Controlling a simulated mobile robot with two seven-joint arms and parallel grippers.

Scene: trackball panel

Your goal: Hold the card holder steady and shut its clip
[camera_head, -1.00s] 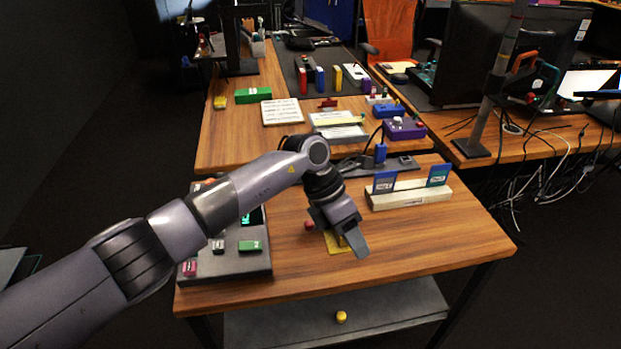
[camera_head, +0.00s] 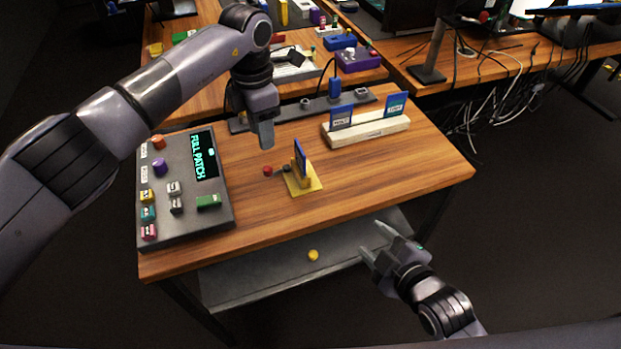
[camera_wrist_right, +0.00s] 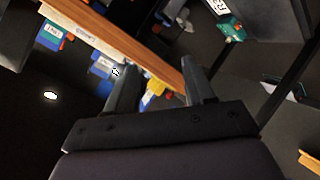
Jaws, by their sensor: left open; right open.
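The card holder (camera_head: 312,186) has a yellow base on the wooden table, with a blue card (camera_head: 299,158) standing upright in it. Its clip, a dark lever with a red knob (camera_head: 267,170), sticks out to the left; I cannot tell how far open it is. My left gripper (camera_head: 266,144) is above the table, behind and left of the holder, and touches nothing visible. My right gripper (camera_head: 376,240) is open and empty, off the table's front edge, right of and nearer than the holder. In the right wrist view, a yellow part (camera_wrist_right: 153,92) shows between the fingers (camera_wrist_right: 160,72).
A wooden rack (camera_head: 368,130) with two blue cards stands behind and right of the holder. A grey control panel (camera_head: 215,222) with a lit screen lies at left. A power strip (camera_head: 300,110) runs behind. A lower shelf (camera_head: 240,285) holds a yellow knob (camera_head: 313,255).

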